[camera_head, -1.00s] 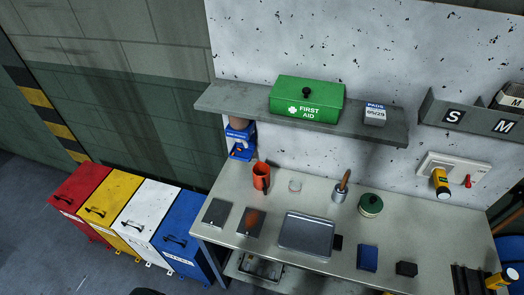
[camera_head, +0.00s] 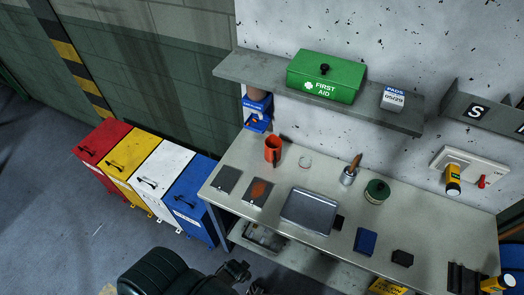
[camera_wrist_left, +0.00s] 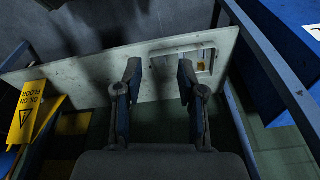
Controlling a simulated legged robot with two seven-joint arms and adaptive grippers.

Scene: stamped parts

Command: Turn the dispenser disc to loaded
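A blue dispenser (camera_head: 257,113) with a brownish upper part (camera_head: 257,93) hangs at the left end of the wall, below the shelf. It is small in the head view, and I cannot make out its disc or the disc's setting. My left gripper (camera_head: 247,275) is at the bottom of the head view, low in front of the bench and well apart from the dispenser. In the left wrist view its two fingers (camera_wrist_left: 158,78) stand apart with nothing between them. The dispenser is not in that view. My right gripper is not in view.
The bench (camera_head: 235,158) holds an orange mug (camera_head: 273,150), a metal tray (camera_head: 310,210) and several small items. The shelf (camera_head: 235,66) carries a green first aid box (camera_head: 325,78). Colored bins (camera_head: 150,170) stand left of the bench. The lower shelf (camera_wrist_left: 75,75) lies beyond my left fingers.

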